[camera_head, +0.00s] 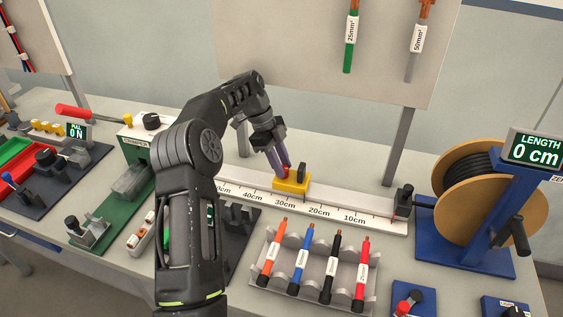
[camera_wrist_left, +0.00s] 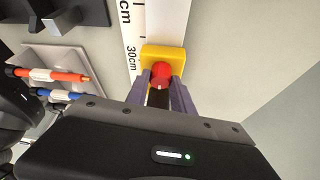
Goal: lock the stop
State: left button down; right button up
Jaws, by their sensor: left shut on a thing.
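The stop is a yellow block (camera_head: 294,184) sitting on the white ruled rail (camera_head: 330,208), near the 30 cm mark. A black upright piece (camera_head: 302,172) stands on its right part. In the left wrist view the yellow stop (camera_wrist_left: 163,53) sits beside the 30cm print, with a red knob (camera_wrist_left: 161,72) on a dark lever in front of it. My left gripper (camera_head: 284,172) reaches down to the stop; its purple fingers are shut around the knob and lever, which also shows in the left wrist view (camera_wrist_left: 160,90). My right gripper is in neither view.
A grey rack (camera_head: 312,272) with several coloured cable pieces stands in front of the rail. A cable reel (camera_head: 490,190) on a blue stand and a LENGTH display (camera_head: 535,149) reading 0 cm are at right. A green crimping fixture (camera_head: 130,190) stands at left. A panel rises behind.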

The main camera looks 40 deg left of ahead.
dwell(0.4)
pick_arm(q)
jog(key=c, duration=1.4)
grip_release()
jog(key=shift+o, duration=0.2)
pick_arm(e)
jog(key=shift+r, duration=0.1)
